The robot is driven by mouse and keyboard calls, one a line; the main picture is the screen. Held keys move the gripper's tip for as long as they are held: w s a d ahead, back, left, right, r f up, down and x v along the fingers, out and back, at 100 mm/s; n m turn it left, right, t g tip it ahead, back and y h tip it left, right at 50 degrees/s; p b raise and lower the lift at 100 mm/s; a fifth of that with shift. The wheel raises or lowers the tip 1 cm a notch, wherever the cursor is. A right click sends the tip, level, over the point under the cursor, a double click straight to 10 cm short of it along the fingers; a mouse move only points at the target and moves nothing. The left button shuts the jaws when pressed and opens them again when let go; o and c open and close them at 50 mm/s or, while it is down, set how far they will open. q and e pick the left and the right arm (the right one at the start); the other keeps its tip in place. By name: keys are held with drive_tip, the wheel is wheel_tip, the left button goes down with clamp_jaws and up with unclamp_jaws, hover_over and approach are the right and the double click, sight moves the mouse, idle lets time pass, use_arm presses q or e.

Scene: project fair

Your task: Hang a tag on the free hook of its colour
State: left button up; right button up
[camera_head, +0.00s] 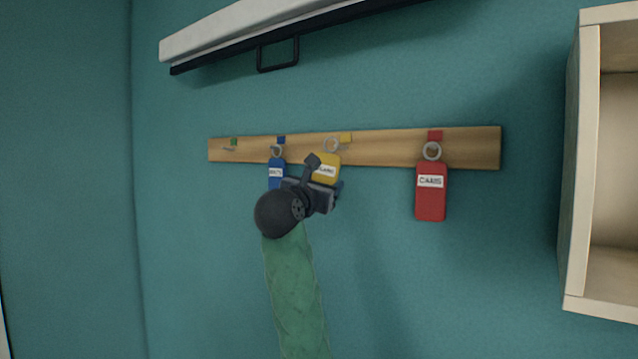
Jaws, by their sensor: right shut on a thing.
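A wooden rail (385,149) on the teal wall carries hooks marked green (233,142), blue (281,140), yellow (346,138) and red (435,135). A blue tag (276,168) hangs by its ring at the blue hook, and a red tag (431,192) hangs at the red hook. No tag is at the green hook. My right gripper (325,178) is shut on a yellow tag (326,167), just below the yellow hook. The yellow tag is tilted. Its ring (332,145) is at the yellow hook's left; whether it is around the hook I cannot tell. My left gripper is not in view.
A white and black roller-like fixture (270,35) with a dark handle is on the wall above the rail. A pale open wooden shelf box (590,160) stands out at the right.

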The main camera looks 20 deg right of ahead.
drive_tip(key=shift+w+d+f+b, duration=0.2)
drive_tip(key=shift+w+d+f, duration=0.1)
drive_tip(key=shift+w+d, duration=0.35)
drive_tip(key=shift+w+d+f+b, duration=0.25)
drive_tip(key=shift+w+d, duration=0.2)
drive_tip(key=shift+d, duration=0.3)
drive_tip(key=o, duration=0.9)
drive_tip(key=shift+c, duration=0.2)
drive_tip(key=shift+f, duration=0.1)
